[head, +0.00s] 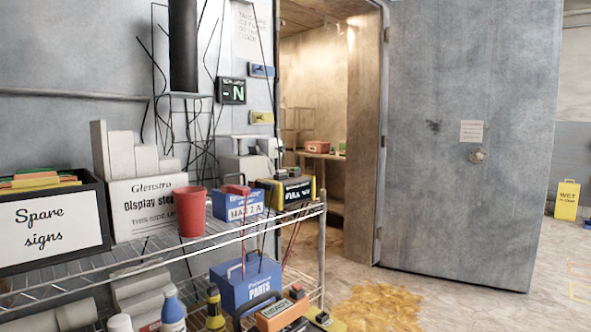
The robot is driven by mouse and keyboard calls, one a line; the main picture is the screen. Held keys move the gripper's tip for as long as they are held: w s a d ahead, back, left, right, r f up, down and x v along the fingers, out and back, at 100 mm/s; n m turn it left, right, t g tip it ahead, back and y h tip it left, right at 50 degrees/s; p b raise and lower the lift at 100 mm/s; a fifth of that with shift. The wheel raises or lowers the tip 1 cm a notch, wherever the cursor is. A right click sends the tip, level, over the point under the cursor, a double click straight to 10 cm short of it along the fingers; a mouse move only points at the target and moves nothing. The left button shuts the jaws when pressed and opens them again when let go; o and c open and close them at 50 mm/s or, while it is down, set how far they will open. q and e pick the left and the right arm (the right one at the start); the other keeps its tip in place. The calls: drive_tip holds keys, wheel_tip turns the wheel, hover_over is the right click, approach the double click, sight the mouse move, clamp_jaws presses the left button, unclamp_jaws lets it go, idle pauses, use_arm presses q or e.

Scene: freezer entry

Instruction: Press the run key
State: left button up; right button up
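I cannot make out a key marked run in the head view. A small dark display (232,91) with green characters hangs on the wall left of the doorway. Beside it are a small blue wall unit (262,71) above and a small yellow wall unit (261,118) below. They are too small for me to read any keys or labels on them. Neither of my grippers is in view.
A wire shelf (150,268) stands in front of that wall. It holds a spare signs box (45,225), a red cup (191,212) and a blue case (238,204). The freezer door (465,130) stands open. A yellow-brown patch (375,307) lies on the floor.

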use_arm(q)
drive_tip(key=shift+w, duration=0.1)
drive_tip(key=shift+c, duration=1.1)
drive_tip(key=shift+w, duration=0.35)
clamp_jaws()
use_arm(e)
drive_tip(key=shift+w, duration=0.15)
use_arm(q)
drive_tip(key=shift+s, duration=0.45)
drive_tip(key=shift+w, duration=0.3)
